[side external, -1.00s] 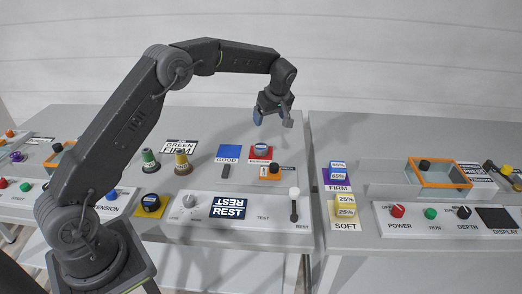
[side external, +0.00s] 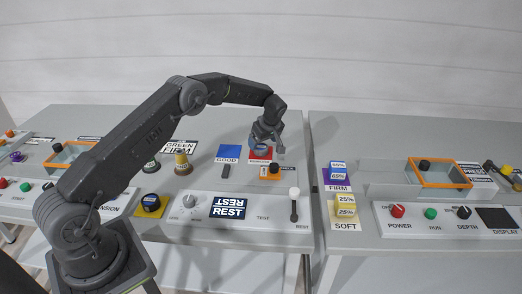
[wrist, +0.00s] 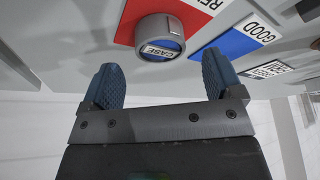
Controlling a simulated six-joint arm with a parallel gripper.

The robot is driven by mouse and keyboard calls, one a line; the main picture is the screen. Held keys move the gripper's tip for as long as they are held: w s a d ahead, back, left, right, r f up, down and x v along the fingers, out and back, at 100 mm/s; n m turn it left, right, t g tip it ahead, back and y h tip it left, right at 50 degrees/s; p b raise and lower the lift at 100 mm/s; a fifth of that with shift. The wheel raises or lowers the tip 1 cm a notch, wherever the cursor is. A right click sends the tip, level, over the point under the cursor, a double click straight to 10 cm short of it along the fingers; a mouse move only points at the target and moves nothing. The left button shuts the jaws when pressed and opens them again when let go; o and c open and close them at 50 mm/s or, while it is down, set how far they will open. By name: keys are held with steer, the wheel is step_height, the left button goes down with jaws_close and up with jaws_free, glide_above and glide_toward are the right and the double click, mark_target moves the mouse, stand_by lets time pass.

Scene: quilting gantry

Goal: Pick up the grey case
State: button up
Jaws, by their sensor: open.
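The grey case (wrist: 158,38) is a short round piece with a label reading CASE. In the wrist view it sits on the red card (wrist: 190,12), just beyond my fingertips. My gripper (wrist: 160,66) is open and empty, with its two blue ribbed fingers spread to either side below the case in the picture. In the side view my gripper (side external: 267,146) hangs low over the red card and partly hides the case (side external: 260,149). The side view does not clearly show the gap between fingers and case.
A blue GOOD card (side external: 228,151) lies left of the red card, with a small dark block (side external: 225,171) in front. An orange piece with a black knob (side external: 274,169) stands close in front. Green and yellow cones stand farther left.

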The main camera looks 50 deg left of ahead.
mark_target(261, 146)
steer(key=x, duration=0.3)
steer(key=shift+f, duration=0.3)
steer(key=c, duration=1)
